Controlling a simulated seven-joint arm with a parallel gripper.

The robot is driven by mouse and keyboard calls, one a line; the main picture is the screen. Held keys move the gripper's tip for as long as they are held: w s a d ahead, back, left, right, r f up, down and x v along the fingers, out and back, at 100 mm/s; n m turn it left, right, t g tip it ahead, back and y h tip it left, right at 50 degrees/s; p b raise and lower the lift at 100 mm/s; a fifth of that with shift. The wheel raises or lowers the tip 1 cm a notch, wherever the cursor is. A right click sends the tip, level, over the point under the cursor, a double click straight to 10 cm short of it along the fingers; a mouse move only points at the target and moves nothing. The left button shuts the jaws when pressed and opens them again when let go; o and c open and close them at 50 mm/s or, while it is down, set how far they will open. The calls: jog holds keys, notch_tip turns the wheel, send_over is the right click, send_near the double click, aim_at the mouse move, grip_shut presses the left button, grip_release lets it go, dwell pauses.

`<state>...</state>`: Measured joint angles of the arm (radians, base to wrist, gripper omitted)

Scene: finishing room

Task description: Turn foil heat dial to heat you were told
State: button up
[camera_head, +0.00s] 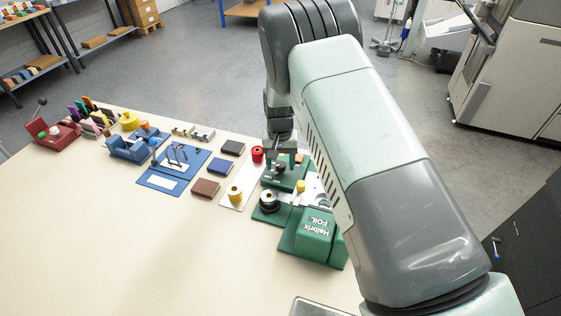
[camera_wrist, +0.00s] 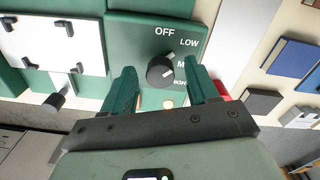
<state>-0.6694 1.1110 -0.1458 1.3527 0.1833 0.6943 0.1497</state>
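The foil machine (camera_head: 312,245) is green, marked "Halbrix FOIL", and stands at the right end of the table. Its green control panel (camera_wrist: 146,29) carries a round black heat dial (camera_wrist: 161,72). OFF and LOW show above and right of the dial. A label starting with M and another below it are partly hidden by my right finger. The dial's pale mark points up and right, roughly toward LOW. My gripper (camera_wrist: 163,75) is open, with one finger on each side of the dial; I cannot tell whether they touch it. In the head view my gripper (camera_head: 285,152) is over the control box (camera_head: 287,181).
A pale lamp (camera_wrist: 168,104) sits below the dial. A black knob (camera_wrist: 52,103) sticks out at the left. The table's front left (camera_head: 120,250) is clear.

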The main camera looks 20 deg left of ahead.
aim_at(280, 164)
notch_tip(280, 164, up, 11)
dwell(0.7)
jog(key=s+d+r+m+t+y, duration=0.1)
jog(key=s+d+r, duration=0.2)
jog(key=d+r, duration=0.65)
jog(key=s+d+r+m+t, duration=0.1)
jog(key=s+d+r, duration=0.1)
jog(key=d+r, duration=0.8)
jog(key=s+d+r+t, duration=0.1)
jog(key=s+d+r, duration=0.2)
jog(key=s, duration=0.4)
jog(key=s+d+r+t, duration=0.1)
jog(key=s+d+r, duration=0.2)
jog(key=s, duration=0.5)
jog(key=s+d+r+m+t, duration=0.1)
jog(key=s+d+r, duration=0.2)
jog(key=s+d, duration=0.2)
jog(key=s, duration=0.3)
jog(key=shift+d+t+h, duration=0.3)
jog(key=shift+h, duration=0.1)
